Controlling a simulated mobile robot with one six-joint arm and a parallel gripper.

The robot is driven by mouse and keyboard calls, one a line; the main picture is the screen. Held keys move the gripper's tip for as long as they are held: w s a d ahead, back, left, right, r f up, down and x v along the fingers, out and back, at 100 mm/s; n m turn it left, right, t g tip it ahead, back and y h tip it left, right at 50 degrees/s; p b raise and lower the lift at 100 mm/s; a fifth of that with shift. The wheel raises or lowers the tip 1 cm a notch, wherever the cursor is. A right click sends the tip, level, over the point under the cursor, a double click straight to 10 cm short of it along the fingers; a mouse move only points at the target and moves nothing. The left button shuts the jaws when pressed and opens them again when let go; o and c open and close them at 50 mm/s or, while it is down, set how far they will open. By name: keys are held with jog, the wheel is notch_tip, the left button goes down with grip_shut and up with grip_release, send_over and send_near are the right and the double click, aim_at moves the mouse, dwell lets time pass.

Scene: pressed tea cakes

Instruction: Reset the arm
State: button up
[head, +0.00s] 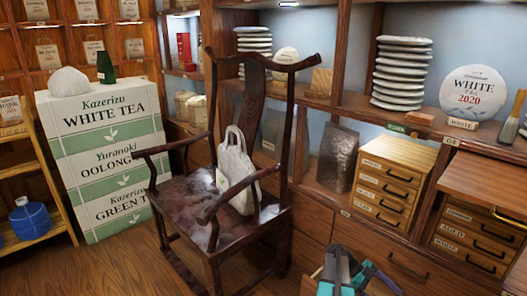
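My gripper (342,266) shows at the bottom edge of the head view, right of centre. It has dark grey and teal parts, and the rest of the arm is cut off by the frame. It appears in front of the lower wooden drawers. I see nothing clearly held in it, but its finger gap is too small to judge.
A dark wooden armchair (190,218) holding a white bag (236,172) stands left of my gripper. Stacked tea boxes (95,150) stand behind it. Shelves with plate-like stacked cakes (401,75) and small drawer cabinets (388,180) line the right. Floor shows at lower left.

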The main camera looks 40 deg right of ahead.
jog(key=w+a+r+n+t+h+p, duration=0.1)
jog(key=w+a+n+h+p, duration=0.15)
jog(key=w+a+p, duration=0.4)
jog(key=w+a+r+n+t+h+p, duration=0.1)
jog(key=w+a+n+p, duration=0.3)
jog(key=w+a, duration=0.6)
jog(key=s+a+n+t+y+p, duration=0.2)
jog(key=a+n+p, duration=0.2)
jog(key=a+n, duration=0.4)
jog(key=s+a+f+n+t+y+p, duration=0.1)
jog(key=a+n+p, duration=0.3)
jog(key=a+n, duration=0.5)
jog(key=s+a+n+t+y+p, duration=0.2)
jog(key=a+n, duration=0.7)
jog(key=a, duration=1.5)
jog(key=s+y+p, duration=0.1)
jog(key=s+p, duration=0.1)
jog(key=shift+a+f+t+p, duration=0.2)
jog(key=shift+t+p, duration=0.1)
jog(key=shift+t, duration=0.1)
jog(key=shift+n+y, duration=0.25)
jog(key=shift+c, duration=0.5)
